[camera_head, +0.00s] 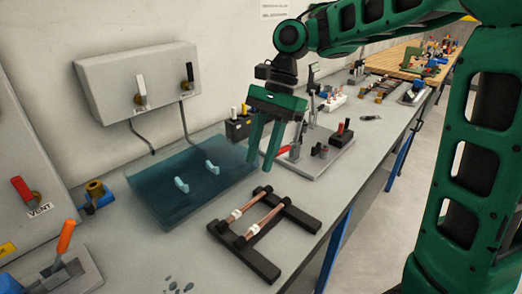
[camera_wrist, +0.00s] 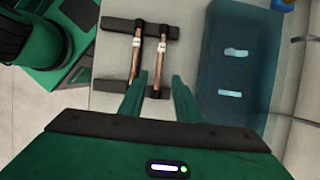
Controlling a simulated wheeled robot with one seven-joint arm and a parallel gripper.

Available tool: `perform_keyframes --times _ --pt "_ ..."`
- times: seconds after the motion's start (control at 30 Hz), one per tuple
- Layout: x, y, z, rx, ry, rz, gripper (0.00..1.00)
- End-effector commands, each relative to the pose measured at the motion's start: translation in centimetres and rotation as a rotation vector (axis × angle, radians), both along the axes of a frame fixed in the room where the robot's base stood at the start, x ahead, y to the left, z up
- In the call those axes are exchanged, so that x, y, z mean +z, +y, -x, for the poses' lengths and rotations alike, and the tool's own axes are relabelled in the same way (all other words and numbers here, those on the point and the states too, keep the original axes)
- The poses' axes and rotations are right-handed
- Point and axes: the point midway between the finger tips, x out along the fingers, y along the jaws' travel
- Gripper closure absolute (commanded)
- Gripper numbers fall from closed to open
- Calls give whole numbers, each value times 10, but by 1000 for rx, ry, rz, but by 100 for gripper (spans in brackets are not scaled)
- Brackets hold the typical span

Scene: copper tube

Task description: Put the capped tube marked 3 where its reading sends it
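Two copper tubes lie side by side across a black rack (camera_head: 300,217) on the bench. Each has dark end caps and a white tag; the marks are too small to read. One tube (camera_head: 267,219) lies toward the right of the rack and the other (camera_head: 249,207) toward the left. In the wrist view the tubes (camera_wrist: 136,55) and (camera_wrist: 160,58) lie beyond the fingers. My gripper (camera_head: 262,160) is open and empty above the bench, apart from the tubes. It also shows in the wrist view (camera_wrist: 154,92). No reading is legible.
A blue translucent tray (camera_head: 165,205) with two pale hooks lies left of the rack. A wall box with a lever (camera_head: 140,85) stands behind it. A red lever labelled VENT (camera_head: 25,190) is far left. A grey fixture plate (camera_head: 318,162) stands behind the rack.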

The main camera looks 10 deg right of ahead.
Motion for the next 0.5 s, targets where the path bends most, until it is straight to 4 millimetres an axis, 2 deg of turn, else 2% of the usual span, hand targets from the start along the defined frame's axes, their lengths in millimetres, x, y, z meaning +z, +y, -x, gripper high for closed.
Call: perform_keyframes --times 0.37,0.5 --pt "7 -5 -1 0 -4 1 70" --pt "6 -21 2 10 -41 -1 70"
